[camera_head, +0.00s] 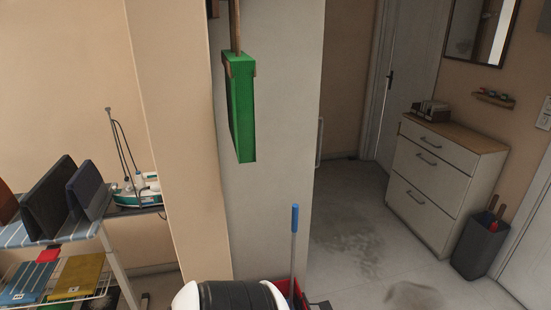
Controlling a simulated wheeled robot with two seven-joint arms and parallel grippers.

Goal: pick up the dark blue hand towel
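A dark blue folded cloth (90,188), which looks like the hand towel, stands tent-like on the striped ironing board (50,231) at the left. A darker, near-black folded cloth (48,198) stands just left of it, close beside it. The colours of these two are close in this light. On the lower shelf lie a blue item (30,285) with a white label and a yellow item (78,278), both flat. Neither of my grippers is in view.
A reddish-brown item (6,203) is cut off at the left edge. A steam iron (138,190) sits at the board's right end. A green item (240,108) hangs before a tall white panel.

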